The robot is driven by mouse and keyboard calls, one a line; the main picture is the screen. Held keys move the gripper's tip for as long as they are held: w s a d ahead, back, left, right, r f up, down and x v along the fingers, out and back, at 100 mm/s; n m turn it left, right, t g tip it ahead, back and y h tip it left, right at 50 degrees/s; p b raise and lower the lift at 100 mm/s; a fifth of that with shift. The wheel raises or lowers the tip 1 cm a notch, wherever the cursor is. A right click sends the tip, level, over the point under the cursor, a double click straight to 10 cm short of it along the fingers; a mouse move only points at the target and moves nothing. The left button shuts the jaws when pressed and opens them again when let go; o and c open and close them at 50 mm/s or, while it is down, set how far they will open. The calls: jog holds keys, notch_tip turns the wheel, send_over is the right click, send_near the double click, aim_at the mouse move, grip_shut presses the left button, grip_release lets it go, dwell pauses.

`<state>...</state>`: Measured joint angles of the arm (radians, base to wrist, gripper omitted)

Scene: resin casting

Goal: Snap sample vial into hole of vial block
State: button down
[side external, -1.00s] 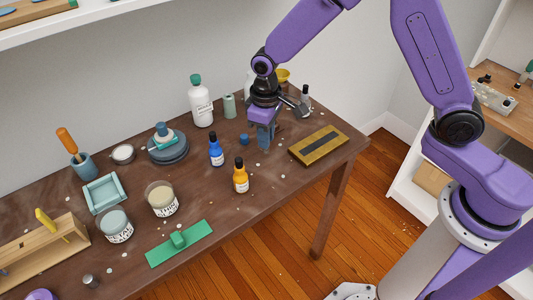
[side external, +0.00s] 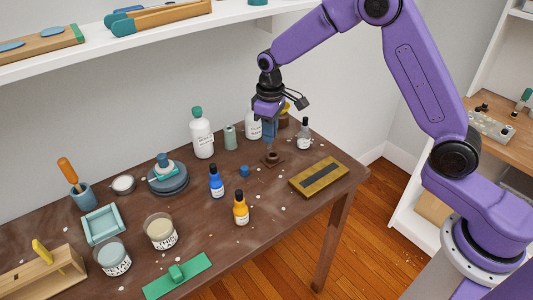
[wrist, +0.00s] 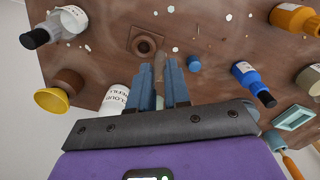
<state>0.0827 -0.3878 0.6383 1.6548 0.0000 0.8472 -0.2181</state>
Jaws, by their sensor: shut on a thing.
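The vial block (side external: 265,161) is a small dark brown square base with a raised round socket, lying on the table. In the wrist view the block (wrist: 134,36) shows its dark round hole, beyond my fingertips. My gripper (side external: 269,135) hangs upright above and a little behind the block, apart from it. In the wrist view its two blue fingers (wrist: 161,68) are close together with a narrow gap.
A small blue cylinder (side external: 244,170), a blue bottle (side external: 216,183) and an orange bottle (side external: 241,211) stand left of the block. A dark-capped bottle (side external: 304,137) is at right, a white bottle (side external: 253,128) behind. A yellow-brown tray (side external: 318,178) lies front right.

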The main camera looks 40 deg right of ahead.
jog(key=shift+w+d+r, duration=0.15)
jog(key=shift+w+d, duration=0.25)
jog(key=shift+d, duration=0.2)
jog(key=shift+w+d+r, duration=0.1)
jog(key=shift+w+d, duration=0.3)
jog(key=shift+d, duration=0.15)
jog(key=shift+f, duration=2.1)
jog(key=shift+f, duration=1.25)
jog(key=c, duration=1)
grip_release()
